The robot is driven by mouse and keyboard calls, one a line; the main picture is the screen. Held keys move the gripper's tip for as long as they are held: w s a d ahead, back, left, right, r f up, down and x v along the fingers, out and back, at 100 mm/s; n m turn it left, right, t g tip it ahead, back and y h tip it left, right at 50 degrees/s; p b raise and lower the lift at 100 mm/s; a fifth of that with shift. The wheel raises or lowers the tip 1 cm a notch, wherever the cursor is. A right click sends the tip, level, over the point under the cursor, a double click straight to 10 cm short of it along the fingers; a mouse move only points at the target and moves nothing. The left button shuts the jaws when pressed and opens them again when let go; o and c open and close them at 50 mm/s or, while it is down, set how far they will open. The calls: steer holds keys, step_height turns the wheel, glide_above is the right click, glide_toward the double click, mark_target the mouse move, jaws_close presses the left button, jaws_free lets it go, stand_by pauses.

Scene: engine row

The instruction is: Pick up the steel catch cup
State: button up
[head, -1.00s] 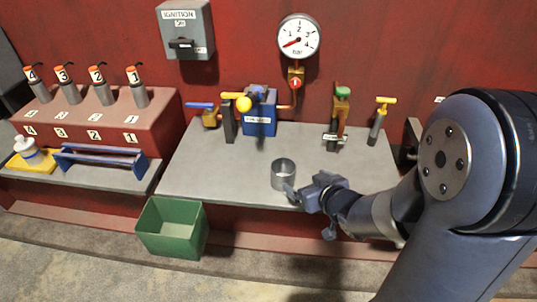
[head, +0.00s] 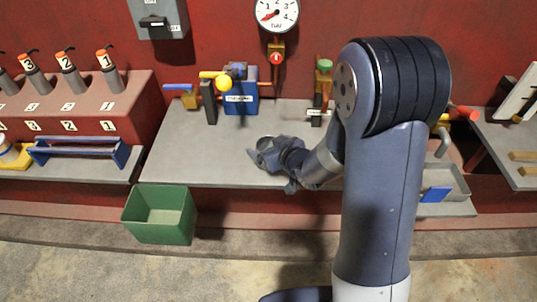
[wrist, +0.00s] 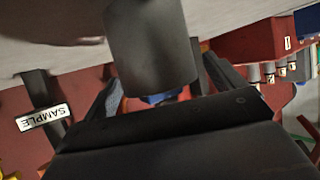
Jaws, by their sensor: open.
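The steel catch cup (wrist: 152,45) is a plain dark grey cylinder. In the wrist view it stands large in front of my gripper (wrist: 160,92), between the two spread fingers, with gaps at both sides. In the head view my gripper (head: 259,156) is low over the grey bench at the cup's place. My gripper and wrist hide most of the cup there, and only a bit of its rim (head: 268,140) seems to show. My gripper is open, and no grip on the cup shows.
A green bin (head: 160,215) stands on the floor before the grey bench (head: 185,160). Valves and a blue block (head: 240,98) line the bench's back. A SAMPLE label (wrist: 42,117) shows in the wrist view. The bench left of my gripper is clear.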

steer(key=shift+x, duration=1.1)
steer(key=shift+c, duration=0.2)
steer(key=c, duration=1)
steer(key=shift+r, duration=0.1)
